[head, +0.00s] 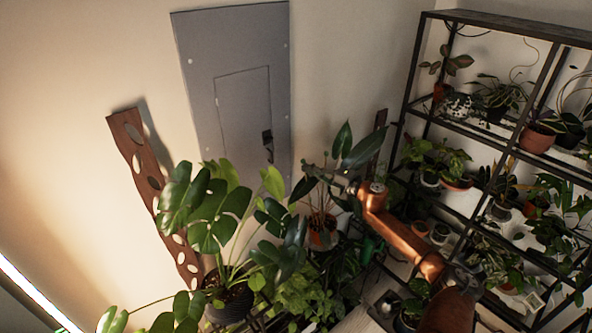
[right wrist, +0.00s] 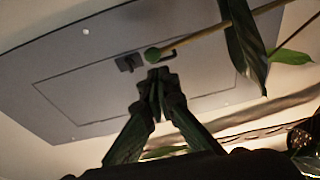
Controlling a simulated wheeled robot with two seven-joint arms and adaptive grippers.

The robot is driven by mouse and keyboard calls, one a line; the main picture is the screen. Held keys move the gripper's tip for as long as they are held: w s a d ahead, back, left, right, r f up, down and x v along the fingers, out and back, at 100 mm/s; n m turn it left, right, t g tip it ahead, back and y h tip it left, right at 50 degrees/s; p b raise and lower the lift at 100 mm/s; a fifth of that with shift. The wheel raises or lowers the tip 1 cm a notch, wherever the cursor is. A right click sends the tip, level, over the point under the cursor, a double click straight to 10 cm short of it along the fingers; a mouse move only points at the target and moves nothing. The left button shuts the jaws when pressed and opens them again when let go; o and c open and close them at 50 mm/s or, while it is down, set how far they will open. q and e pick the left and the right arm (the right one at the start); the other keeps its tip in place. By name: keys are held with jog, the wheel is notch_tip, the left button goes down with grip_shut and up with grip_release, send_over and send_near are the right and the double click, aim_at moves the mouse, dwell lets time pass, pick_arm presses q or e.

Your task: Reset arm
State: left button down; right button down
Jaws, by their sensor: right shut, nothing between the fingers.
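My right arm comes in from the lower right of the head view, and its gripper (head: 350,184) is among the plant leaves, in front of the wall below and right of the grey panel (head: 235,45). The fingers are hard to make out there. In the right wrist view the gripper (right wrist: 157,88) is shut and empty, its fingertips together. The grey panel (right wrist: 80,95) fills the view behind them, with its dark latch (right wrist: 128,63) just left of the fingertips. The panel's inner door looks closed. My left gripper is not in view.
A large potted plant (head: 229,302) stands left of my right arm, with another orange-potted plant (head: 322,238) near the gripper. A black shelf (head: 405,115) full of plants stands on the right. A brown perforated board (head: 140,165) leans on the wall. Leaves (right wrist: 245,40) cross the wrist view.

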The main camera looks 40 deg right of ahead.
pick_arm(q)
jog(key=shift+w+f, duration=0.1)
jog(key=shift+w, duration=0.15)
pick_arm(e)
jog(key=shift+s+d, duration=0.15)
jog(key=shift+s, duration=0.1)
